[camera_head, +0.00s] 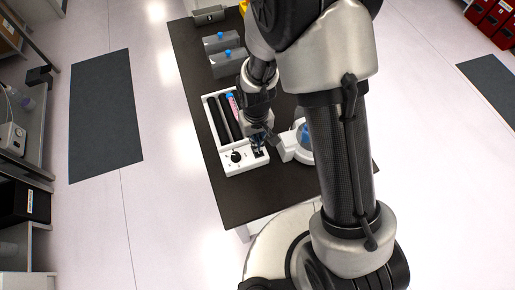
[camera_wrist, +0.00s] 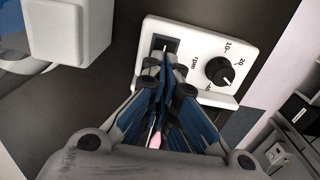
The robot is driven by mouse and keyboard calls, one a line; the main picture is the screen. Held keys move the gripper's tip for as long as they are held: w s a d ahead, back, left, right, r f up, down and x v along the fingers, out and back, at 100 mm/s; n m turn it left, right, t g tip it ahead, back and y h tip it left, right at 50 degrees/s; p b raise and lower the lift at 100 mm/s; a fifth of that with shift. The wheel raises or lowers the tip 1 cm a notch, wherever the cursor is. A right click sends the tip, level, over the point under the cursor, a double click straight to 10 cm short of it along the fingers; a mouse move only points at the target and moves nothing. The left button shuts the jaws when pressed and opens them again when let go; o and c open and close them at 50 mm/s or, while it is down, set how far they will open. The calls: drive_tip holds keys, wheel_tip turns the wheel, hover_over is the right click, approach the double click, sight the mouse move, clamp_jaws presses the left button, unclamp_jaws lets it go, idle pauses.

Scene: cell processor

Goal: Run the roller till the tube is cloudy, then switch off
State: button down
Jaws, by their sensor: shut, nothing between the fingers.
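The roller (camera_head: 212,96) is a white unit with dark rollers, on the dark table. A pink tube with a blue cap (camera_head: 229,95) lies on it, partly hidden by my arm; whether it is cloudy I cannot tell. The roller's white front panel (camera_wrist: 208,38) carries a black speed knob (camera_wrist: 219,71) marked in rpm; the knob also shows in the head view (camera_head: 236,156). Beside the knob is a dark switch (camera_wrist: 159,43). My gripper (camera_wrist: 167,62) is shut and empty, its tips at the switch and partly covering it; contact is unclear. It also shows in the head view (camera_head: 258,143).
A white device with a round blue part (camera_head: 305,138) stands close to the right of the roller. Grey boxes with blue knobs (camera_head: 228,63) stand behind on the table (camera_head: 250,200). The table's front part is bare.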

drive_tip(key=shift+f+b, duration=0.45)
drive_tip(key=shift+f, duration=0.2)
drive_tip(key=shift+r+p, duration=2.65)
drive_tip(key=shift+r, duration=0.9)
drive_tip(key=shift+r, duration=0.2)
drive_tip(key=s+d+r+m+t+b, duration=0.1)
drive_tip(key=s+d+r, duration=0.15)
drive_tip(key=r, duration=0.65)
drive_tip(key=s+d+r+m+t, duration=0.1)
drive_tip(key=d+r, duration=0.3)
drive_tip(key=r, duration=0.5)
drive_tip(key=s+d+r+m+t, duration=0.1)
drive_tip(key=s+d+r+t, duration=0.1)
drive_tip(key=s+d+r, duration=0.3)
drive_tip(key=s+r, duration=0.3)
drive_tip(key=s, duration=0.4)
drive_tip(key=shift+r+t+b, duration=0.3)
drive_tip(key=shift+b, duration=0.1)
